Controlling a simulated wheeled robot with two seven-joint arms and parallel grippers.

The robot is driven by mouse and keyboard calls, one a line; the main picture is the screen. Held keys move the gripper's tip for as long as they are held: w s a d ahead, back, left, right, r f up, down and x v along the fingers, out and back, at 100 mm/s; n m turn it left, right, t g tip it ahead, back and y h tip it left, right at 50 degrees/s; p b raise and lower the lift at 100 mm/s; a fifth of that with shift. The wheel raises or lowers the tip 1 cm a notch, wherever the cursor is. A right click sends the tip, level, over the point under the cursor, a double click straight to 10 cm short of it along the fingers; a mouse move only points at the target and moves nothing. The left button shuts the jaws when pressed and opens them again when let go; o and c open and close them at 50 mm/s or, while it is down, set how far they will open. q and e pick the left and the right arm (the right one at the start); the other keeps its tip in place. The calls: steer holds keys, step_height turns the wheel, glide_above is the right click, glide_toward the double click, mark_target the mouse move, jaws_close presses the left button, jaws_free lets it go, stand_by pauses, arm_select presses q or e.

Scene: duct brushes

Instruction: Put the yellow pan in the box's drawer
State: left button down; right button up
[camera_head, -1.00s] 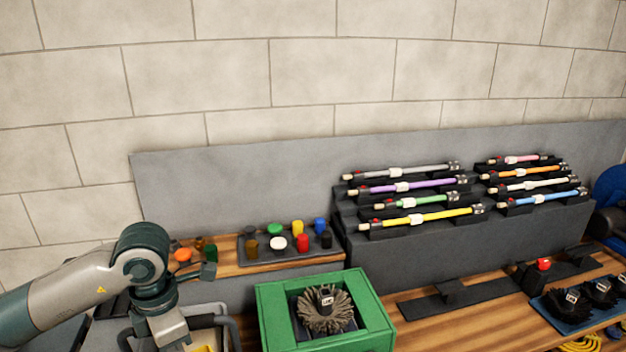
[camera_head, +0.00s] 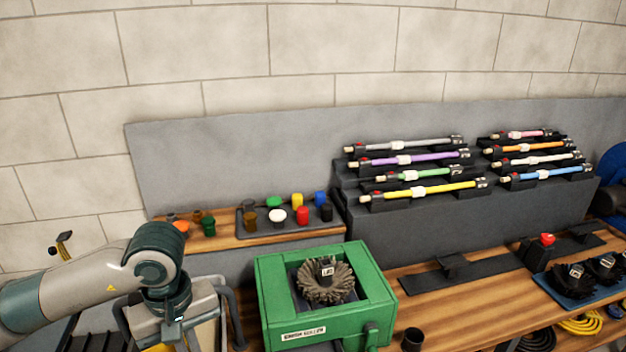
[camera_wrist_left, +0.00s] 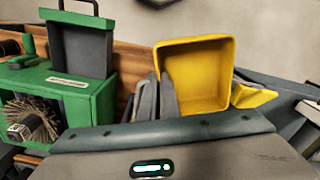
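The yellow pan (camera_wrist_left: 200,75) shows its open hollow in the left wrist view; a slim yellow part sticks out on its right. My left gripper (camera_wrist_left: 158,98) has its two grey fingers close together at the pan's left wall and looks shut on it. In the head view my left gripper points down at the lower left, its tips out of frame. The green box (camera_head: 283,327) stands to its right. In the wrist view the box's grey drawer (camera_wrist_left: 88,52) is pulled out, open and looks empty, with a dark handle. My right gripper is out of view.
A grey-framed caddy (camera_head: 238,318) stands beside my left gripper. Behind are a tray of small coloured caps (camera_head: 255,232) and a stepped rack of coloured rods (camera_head: 350,222). A small black cup (camera_head: 412,340) stands right of the box.

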arm_select(q)
steer(key=m, duration=0.1)
steer(key=f+m, duration=0.1)
steer(key=m, duration=0.1)
steer(key=m+b, duration=0.1)
steer(key=shift+s+d+f+m, duration=0.25)
steer(key=shift+s+f+m, duration=0.05)
steer(key=shift+s+d+f+m, duration=0.15)
steer(key=shift+f+m, duration=0.1)
steer(key=shift+m, duration=0.85)
steer(key=shift+d, duration=0.1)
stand_by(0.5)
